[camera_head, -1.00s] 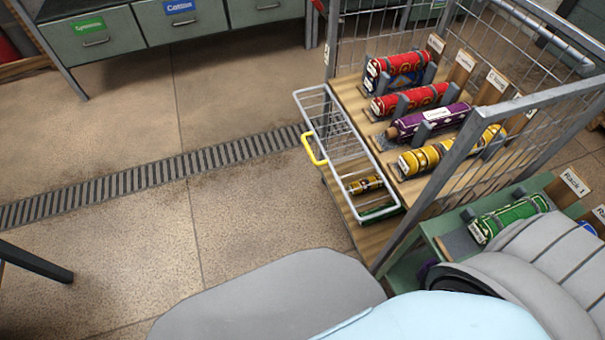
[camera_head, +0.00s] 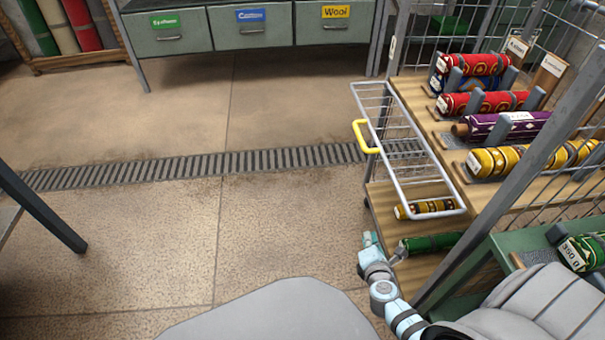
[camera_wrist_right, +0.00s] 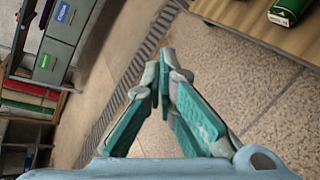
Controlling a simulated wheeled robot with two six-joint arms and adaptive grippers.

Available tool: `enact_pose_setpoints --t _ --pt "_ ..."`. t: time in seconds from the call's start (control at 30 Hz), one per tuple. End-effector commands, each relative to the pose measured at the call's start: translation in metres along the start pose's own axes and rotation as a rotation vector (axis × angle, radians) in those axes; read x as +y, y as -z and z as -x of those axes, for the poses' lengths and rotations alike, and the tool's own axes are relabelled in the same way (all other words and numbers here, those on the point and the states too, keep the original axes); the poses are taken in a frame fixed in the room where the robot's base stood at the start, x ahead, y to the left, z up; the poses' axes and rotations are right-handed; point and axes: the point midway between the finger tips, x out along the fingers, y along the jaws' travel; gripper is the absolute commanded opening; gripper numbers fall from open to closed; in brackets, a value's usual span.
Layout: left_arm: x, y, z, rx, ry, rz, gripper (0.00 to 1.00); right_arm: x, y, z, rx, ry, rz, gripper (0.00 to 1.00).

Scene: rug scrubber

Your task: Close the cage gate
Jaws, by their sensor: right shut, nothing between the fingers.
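The cage gate (camera_head: 388,165) is a low grey wire panel with a yellow handle (camera_head: 364,137) on its outer side. It stands out from the front of the cage, in front of the lower wooden shelf, and looks open; its exact angle is hard to tell. The cage (camera_head: 390,45) has grey posts and wire mesh walls. My right gripper (camera_head: 369,242) is shut and empty, below the gate and handle, apart from them, near a green roll (camera_head: 430,243). In the right wrist view its fingertips (camera_wrist_right: 168,56) meet over the floor. My left gripper is out of view.
Red, purple and yellow rolls (camera_head: 497,160) lie on the cage's upper shelf. A small yellow roll (camera_head: 428,208) shows behind the gate. A green table (camera_head: 510,245) stands at right. Labelled drawers (camera_head: 180,38) are at the back. The floor left of the gate is clear.

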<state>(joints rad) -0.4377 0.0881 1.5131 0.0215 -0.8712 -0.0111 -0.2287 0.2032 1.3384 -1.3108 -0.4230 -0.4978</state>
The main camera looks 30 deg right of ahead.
Motion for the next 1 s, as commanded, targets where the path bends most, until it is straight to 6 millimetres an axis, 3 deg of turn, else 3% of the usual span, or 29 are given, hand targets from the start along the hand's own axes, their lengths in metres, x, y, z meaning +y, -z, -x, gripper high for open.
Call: enact_pose_setpoints --t 0.03,0.1,0.2,0.3,0.47,0.63,1.0 --pt "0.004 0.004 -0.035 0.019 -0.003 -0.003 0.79 0.016 0.003 -0.024 -0.091 -0.138 0.172 0.00" --pt "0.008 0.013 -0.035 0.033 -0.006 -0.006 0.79 0.066 -0.015 -0.023 -0.241 -0.295 0.397 0.00" --pt "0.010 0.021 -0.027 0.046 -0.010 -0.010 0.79 0.114 -0.033 -0.007 -0.416 -0.426 0.601 0.00" --pt "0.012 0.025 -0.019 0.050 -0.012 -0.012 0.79 0.138 -0.042 0.005 -0.499 -0.475 0.684 0.00" --pt "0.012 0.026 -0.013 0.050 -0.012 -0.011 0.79 0.144 -0.046 0.009 -0.509 -0.481 0.697 0.00" --pt "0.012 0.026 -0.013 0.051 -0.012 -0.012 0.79 0.150 -0.049 0.000 -0.508 -0.480 0.695 0.00" --pt "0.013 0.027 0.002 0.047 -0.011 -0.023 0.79 0.192 -0.069 -0.060 -0.508 -0.480 0.692 0.00"
